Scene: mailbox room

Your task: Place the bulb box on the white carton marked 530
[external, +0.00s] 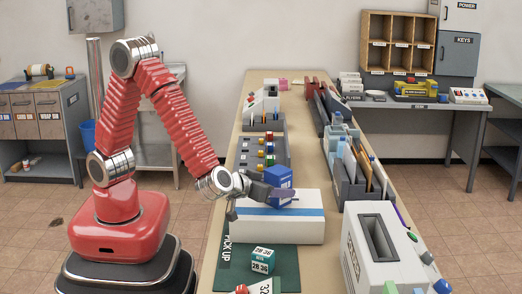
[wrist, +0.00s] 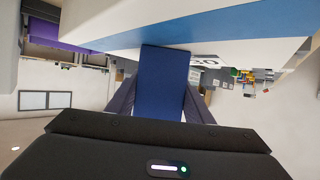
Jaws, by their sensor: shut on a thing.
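The bulb box, a blue box (external: 279,176), is held in my gripper (external: 268,190) above the white carton (external: 280,229) with a blue stripe. In the wrist view the blue box (wrist: 164,85) stands between the two dark fingers of my gripper (wrist: 162,100), which are shut on it. The carton (wrist: 100,16) lies close beyond it, with its blue stripe and part of a number ending in 30 showing, partly covered by the box. I cannot tell whether the box touches the carton's top.
A green mat (external: 262,268) marked PICK UP lies in front of the carton, with a teal box (external: 262,259) on it. A dark rack (external: 262,152) stands behind the carton. A grey file tray (external: 352,188) and a white machine (external: 378,246) stand to the right.

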